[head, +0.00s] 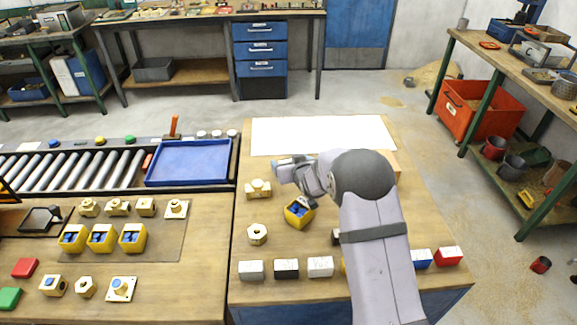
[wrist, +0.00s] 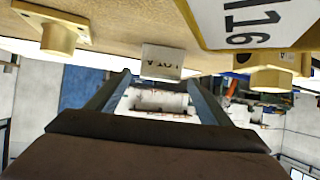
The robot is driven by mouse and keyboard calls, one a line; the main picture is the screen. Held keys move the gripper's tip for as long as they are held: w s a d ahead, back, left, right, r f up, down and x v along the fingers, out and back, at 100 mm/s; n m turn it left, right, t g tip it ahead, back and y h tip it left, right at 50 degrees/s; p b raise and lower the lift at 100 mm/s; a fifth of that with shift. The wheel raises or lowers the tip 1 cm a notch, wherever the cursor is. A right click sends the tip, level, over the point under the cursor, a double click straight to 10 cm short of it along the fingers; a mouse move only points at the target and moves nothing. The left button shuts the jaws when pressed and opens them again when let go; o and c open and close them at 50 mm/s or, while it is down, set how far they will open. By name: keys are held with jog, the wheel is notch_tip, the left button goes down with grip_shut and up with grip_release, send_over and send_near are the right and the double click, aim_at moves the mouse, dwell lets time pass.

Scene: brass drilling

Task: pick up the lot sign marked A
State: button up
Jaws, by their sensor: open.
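The lot sign marked A (wrist: 162,62) is a small pale block in the wrist view, its lettering upside down. It stands just beyond the fingertips, roughly in line with the gap. My gripper (wrist: 155,88) is open, with a dark finger on each side and the sign not gripped. In the head view my gripper (head: 283,166) is over the right bench, near the white sheet. I cannot pick out the sign in the head view; my arm hides part of the bench.
A yellow bin (head: 299,213) and brass fittings (head: 257,188) lie close to my gripper. Several small blocks (head: 286,268) line the bench front. A white sheet (head: 325,136) covers the back. A blue tray (head: 190,162) is to the left.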

jog(key=shift+c, duration=0.4)
jog(key=c, duration=1.1)
jog(key=shift+r, duration=0.1)
